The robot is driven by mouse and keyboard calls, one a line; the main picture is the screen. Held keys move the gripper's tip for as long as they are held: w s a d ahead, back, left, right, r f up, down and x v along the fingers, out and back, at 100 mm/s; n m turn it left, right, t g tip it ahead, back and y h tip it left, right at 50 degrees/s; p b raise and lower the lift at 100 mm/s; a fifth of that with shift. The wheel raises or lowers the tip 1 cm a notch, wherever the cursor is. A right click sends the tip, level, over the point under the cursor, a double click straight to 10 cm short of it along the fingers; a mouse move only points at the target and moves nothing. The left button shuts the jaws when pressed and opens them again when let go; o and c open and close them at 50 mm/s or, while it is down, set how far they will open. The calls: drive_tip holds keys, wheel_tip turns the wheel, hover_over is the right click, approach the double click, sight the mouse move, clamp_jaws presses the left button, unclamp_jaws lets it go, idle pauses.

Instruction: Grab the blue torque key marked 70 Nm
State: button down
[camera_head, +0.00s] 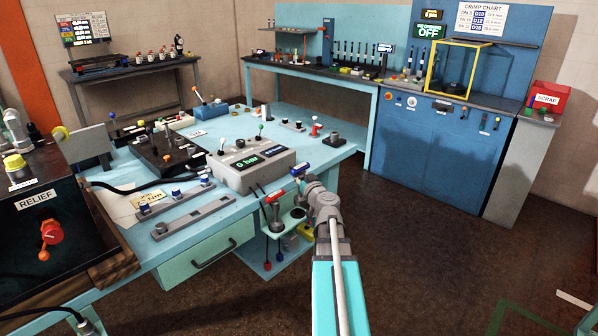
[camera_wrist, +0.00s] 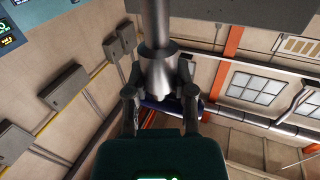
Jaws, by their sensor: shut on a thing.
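My gripper (camera_head: 309,183) is at the right front corner of the light-blue bench. It is shut on a key with a blue handle (camera_head: 302,168), held just beyond my wrist. In the wrist view my two fingers (camera_wrist: 160,92) stand either side of a grey metal stem and collar (camera_wrist: 160,70). A dark blue bar (camera_wrist: 168,104) shows behind them. The 70 Nm mark is not legible in either view. A red-handled key (camera_head: 276,198) stands upright beside my gripper, to its left and lower.
The grey console reading 0 bar (camera_head: 248,166) is close on the left. The light-blue bench (camera_head: 222,212) has a drawer (camera_head: 205,262) in front. The floor (camera_head: 425,240) to the right is clear.

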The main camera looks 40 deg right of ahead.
drive_tip(key=s+a+r, duration=0.1)
drive_tip(key=s, duration=0.1)
drive_tip(key=s+a+r+p, duration=0.1)
drive_tip(key=s, duration=0.1)
drive_tip(key=s+a+r+p, duration=0.1)
drive_tip(key=s+a, duration=0.1)
drive_tip(key=shift+r, duration=0.1)
